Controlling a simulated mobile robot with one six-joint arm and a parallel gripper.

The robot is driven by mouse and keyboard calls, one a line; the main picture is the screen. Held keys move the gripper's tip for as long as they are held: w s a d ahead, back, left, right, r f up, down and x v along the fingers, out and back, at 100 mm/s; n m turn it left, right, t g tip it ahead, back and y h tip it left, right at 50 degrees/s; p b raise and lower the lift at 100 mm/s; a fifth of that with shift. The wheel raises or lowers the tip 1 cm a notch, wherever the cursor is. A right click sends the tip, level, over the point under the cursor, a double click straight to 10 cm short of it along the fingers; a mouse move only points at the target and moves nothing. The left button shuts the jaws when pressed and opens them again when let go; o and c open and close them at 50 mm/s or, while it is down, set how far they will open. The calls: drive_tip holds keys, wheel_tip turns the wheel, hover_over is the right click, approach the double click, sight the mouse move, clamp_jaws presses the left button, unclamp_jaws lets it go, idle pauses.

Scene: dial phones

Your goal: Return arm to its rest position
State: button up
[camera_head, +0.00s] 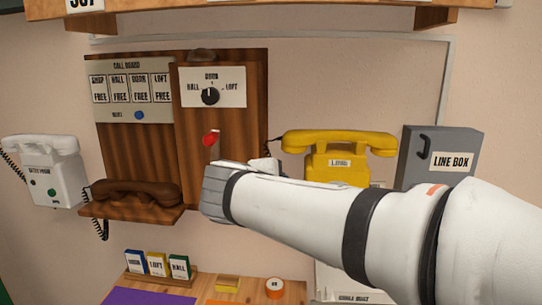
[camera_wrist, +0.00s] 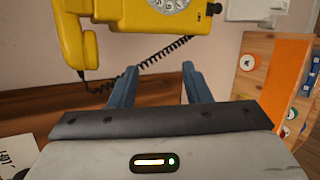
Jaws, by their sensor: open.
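My arm reaches from the lower right across the head view, and its grey end (camera_head: 217,190) is in front of the wooden panel, right of the brown handset (camera_head: 138,192). The fingertips are not clear there. In the wrist view my gripper (camera_wrist: 158,76) is open, with two blue-grey fingers apart and nothing between them. The yellow phone (camera_head: 338,170) hangs on the wall behind the arm, its lower part partly hidden. The phone also shows in the wrist view (camera_wrist: 150,15), beyond the fingers, with a black coiled cord.
A white phone (camera_head: 57,175) is at the left, and a grey line box (camera_head: 440,155) at the right. The wooden panel holds a call board (camera_head: 130,90), a dial plate (camera_head: 212,88) and a red knob (camera_head: 211,138). Below are coloured blocks (camera_head: 157,264) and a tape roll (camera_head: 274,288).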

drive_tip(key=s+d+f+m+g+p, duration=0.2)
drive_tip(key=s+d+f+m+g, duration=0.15)
drive_tip(key=d, duration=0.25)
drive_tip(key=s+d+f+m+g+p, duration=0.25)
drive_tip(key=s+d+f+m, duration=0.2)
drive_tip(key=d, duration=0.25)
drive_tip(key=s+d+f+m+g+y+p, duration=0.1)
drive_tip(key=s+f+m+y, duration=0.1)
drive_tip(key=s+m, duration=0.2)
drive_tip(key=s+f+m+g+y+p, duration=0.1)
drive_tip(key=s+f+m+g+y, duration=0.1)
drive_tip(key=s+m, duration=0.2)
drive_tip(key=shift+s+d+f+m+y+p, duration=0.3)
drive_tip(key=shift+s+d+f, duration=0.05)
drive_tip(key=shift+s, duration=0.95)
